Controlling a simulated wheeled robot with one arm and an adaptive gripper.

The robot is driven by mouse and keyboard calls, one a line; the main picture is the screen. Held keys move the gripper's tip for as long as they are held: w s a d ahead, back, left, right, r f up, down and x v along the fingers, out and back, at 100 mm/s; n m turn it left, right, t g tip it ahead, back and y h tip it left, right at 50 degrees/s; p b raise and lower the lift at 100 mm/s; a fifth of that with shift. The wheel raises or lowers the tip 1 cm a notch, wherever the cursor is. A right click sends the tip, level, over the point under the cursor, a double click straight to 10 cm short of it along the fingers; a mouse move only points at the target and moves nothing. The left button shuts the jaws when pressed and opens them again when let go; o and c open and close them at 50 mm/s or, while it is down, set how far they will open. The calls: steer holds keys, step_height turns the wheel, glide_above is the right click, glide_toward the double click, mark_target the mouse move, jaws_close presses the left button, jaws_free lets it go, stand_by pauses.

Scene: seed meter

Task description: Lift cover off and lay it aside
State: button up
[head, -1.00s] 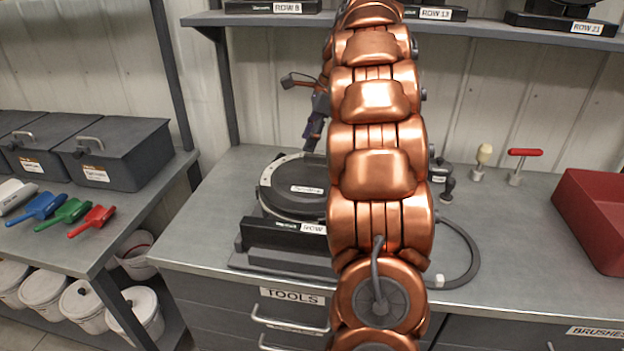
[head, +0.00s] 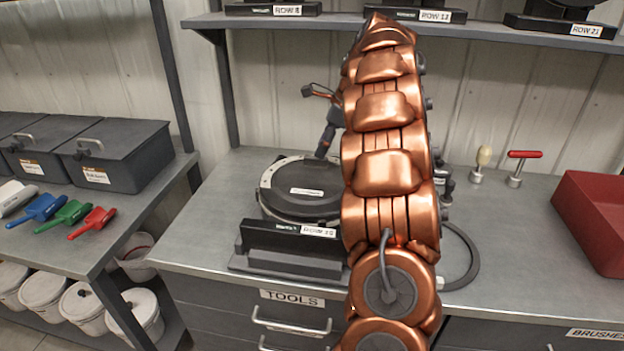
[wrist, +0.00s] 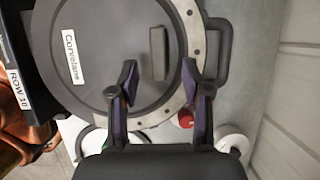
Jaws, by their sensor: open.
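The cover (head: 300,190) is a dark round disc with a white label, on the seed meter on the bench; my arm hides its right side in the head view. In the wrist view the cover (wrist: 100,40) fills the left and middle, with a raised bar handle (wrist: 158,53) on it. A pale rim with small holes runs along its edge. My gripper (wrist: 160,78) is open and empty, its fingertips apart on either side of the line of the bar handle. In the head view my gripper (head: 326,142) is above the cover's back right part, partly behind my arm.
A dark block labelled ROW (head: 290,243) stands in front of the meter. A curved hose (head: 470,255) lies to the right. A red bin (head: 600,220) and a red-handled tool (head: 520,165) are farther right. Bare bench (head: 540,235) lies between hose and bin. A shelf (head: 480,30) runs above.

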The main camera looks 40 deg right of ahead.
mark_target(312, 179)
steer(key=shift+x, duration=1.8)
steer(key=shift+a, duration=0.15)
jaws_close()
